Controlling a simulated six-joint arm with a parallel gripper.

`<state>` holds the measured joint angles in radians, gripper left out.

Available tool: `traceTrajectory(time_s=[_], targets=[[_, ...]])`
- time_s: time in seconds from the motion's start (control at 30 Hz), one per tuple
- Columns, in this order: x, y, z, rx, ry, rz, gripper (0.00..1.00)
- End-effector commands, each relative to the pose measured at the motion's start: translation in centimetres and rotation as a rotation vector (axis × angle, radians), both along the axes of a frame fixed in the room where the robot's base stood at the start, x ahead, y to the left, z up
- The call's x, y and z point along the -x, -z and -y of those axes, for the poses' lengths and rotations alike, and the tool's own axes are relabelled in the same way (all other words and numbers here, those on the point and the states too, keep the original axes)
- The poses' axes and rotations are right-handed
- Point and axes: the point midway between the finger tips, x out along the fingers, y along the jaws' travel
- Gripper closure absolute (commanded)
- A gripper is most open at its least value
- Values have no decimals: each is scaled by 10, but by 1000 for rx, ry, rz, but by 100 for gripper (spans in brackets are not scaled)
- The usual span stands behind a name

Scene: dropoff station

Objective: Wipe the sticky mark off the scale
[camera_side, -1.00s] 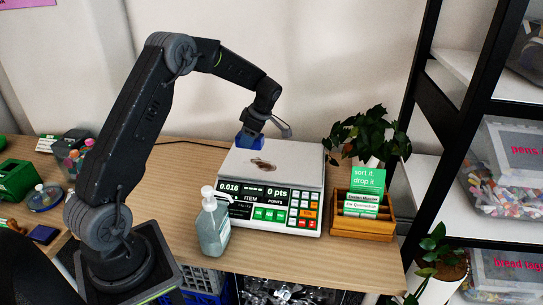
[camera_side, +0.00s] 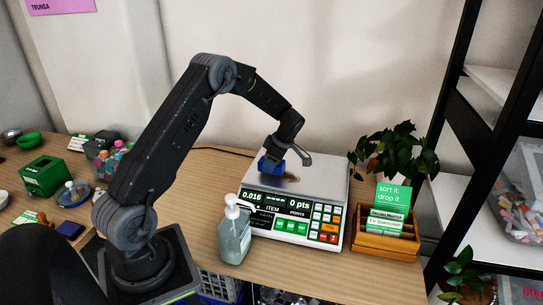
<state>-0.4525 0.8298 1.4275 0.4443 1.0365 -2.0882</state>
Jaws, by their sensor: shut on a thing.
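The white scale (camera_side: 322,184) stands on the wooden table with a flat grey pan on top. Its display reads 0.016 and 0 pts. A brownish mark (camera_side: 291,179) shows on the pan, partly hidden behind the blue pad and gripper. My gripper (camera_side: 273,157) points down over the left part of the pan. It is shut on a blue pad or sponge (camera_side: 270,165), which is at the mark's left edge and looks to be on or just above the pan; I cannot tell which.
A pump bottle (camera_side: 233,232) stands close at the scale's front left. A wooden card box (camera_side: 385,240) and a potted plant (camera_side: 392,155) stand to the right. A green box (camera_side: 44,176) and a jar of coloured pieces (camera_side: 108,158) are at the left.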

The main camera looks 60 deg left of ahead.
Motion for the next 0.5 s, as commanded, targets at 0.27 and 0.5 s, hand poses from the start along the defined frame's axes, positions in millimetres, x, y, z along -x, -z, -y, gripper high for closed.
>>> traceTrajectory(time_s=[0.27, 0.5], targets=[[-15, 13, 14, -1, 2, 1, 69], [-30, 13, 29, 0, 2, 0, 69]])
